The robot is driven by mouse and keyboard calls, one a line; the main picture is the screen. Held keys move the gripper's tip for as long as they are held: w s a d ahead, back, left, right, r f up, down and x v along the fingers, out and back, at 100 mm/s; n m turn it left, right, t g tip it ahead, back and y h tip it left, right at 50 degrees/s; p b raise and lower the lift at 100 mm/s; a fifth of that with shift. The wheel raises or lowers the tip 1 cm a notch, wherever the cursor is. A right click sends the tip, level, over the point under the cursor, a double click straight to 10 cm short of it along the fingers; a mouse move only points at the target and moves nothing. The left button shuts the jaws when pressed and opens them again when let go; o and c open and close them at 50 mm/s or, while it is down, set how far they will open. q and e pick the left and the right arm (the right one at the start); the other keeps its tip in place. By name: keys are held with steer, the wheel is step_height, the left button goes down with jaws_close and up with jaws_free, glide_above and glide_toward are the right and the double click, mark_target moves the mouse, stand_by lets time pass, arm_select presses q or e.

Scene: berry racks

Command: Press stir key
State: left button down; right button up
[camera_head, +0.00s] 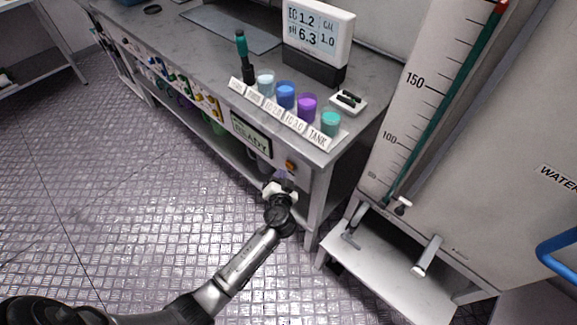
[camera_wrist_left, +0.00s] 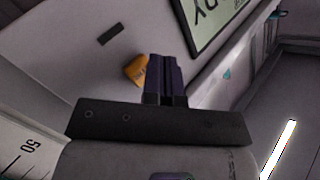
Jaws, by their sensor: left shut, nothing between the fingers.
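An orange key (camera_head: 290,165), likely the stir key, sits on the bench's front panel, right of the display that reads READY (camera_head: 250,136). In the left wrist view the key (camera_wrist_left: 136,70) shows just left of my fingertips, partly hidden behind them; its lettering is too small to read. My left gripper (camera_head: 282,176) is shut and empty, reaching up toward the panel just below the key. In the left wrist view its dark fingers (camera_wrist_left: 163,68) are together. I cannot tell whether they touch the panel. The display (camera_wrist_left: 212,20) is also at the top there. My right gripper is not in view.
On the bench stand several colored cups (camera_head: 307,107) behind label cards, and a meter (camera_head: 318,35). A large water tank (camera_head: 450,150) with a scale stands at right, above a low white shelf (camera_head: 395,265). The metal floor at left is clear.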

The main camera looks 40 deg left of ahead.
arm_select(q)
steer(key=shift+w, duration=0.15)
steer(key=shift+w+b, duration=0.3)
steer(key=shift+b, duration=0.05)
steer(key=shift+w+d, duration=0.1)
steer(key=shift+w, duration=0.05)
stand_by(0.7)
steer(key=shift+w+b, duration=0.25)
steer(key=shift+b, duration=0.05)
steer(key=shift+s, duration=0.15)
stand_by(0.4)
steer(key=shift+s, duration=0.7)
